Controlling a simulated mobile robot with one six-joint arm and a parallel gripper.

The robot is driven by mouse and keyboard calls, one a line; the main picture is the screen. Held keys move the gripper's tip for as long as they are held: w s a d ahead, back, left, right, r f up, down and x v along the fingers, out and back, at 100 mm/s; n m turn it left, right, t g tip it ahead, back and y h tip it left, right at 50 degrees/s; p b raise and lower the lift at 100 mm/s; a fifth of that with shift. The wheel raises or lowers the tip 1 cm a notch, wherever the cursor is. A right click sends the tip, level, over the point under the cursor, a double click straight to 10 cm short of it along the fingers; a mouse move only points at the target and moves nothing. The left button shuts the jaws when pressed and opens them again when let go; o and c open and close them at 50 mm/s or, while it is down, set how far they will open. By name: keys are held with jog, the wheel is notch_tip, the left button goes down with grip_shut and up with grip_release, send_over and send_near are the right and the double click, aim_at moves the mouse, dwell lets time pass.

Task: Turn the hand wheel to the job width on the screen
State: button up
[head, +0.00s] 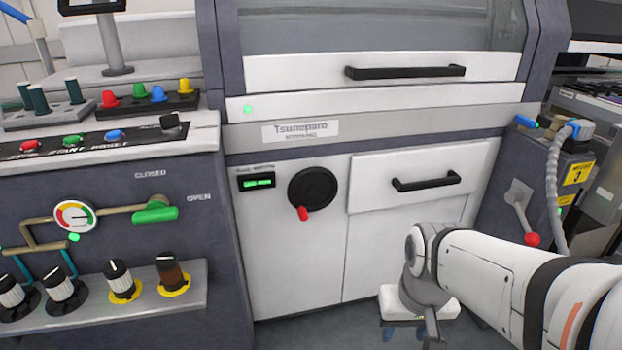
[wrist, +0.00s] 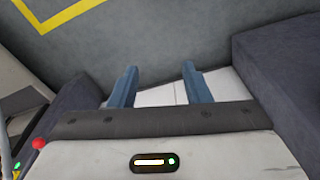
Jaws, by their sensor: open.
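The hand wheel (head: 313,190) is a black disc on the white front panel of the machine, with a red handle at its lower left. To its left is a small dark screen (head: 257,182) with green digits too small to read. My gripper (head: 404,332) hangs low in front of the machine, below and to the right of the wheel. Its two blue fingers are apart and empty; they also show in the wrist view (wrist: 160,86), pointing down toward the floor. Neither the wheel nor the screen shows in the wrist view.
A black drawer handle (head: 426,182) sticks out right of the wheel. A lever with a red knob (head: 531,239) stands further right, beside a grey hose (head: 553,180). The control console (head: 110,215) with knobs and a green valve handle (head: 155,210) juts out on the left.

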jog(key=w+a+f+n+t+p, duration=0.1)
jog(key=w+a+t, duration=0.1)
jog(key=w, duration=0.4)
jog(key=w+a+f+t, duration=0.1)
jog(key=w+f+t, duration=0.1)
jog(key=w, duration=0.4)
jog(key=n+t+y+p, duration=0.2)
jog(key=n+t+y, duration=0.25)
jog(key=t, duration=0.75)
send_near(305, 218)
jog(key=w, duration=0.2)
jog(key=shift+m+y, duration=0.25)
jog(key=x, duration=0.8)
jog(key=shift+a+b, duration=0.2)
jog(key=shift+b, duration=0.2)
grip_shut()
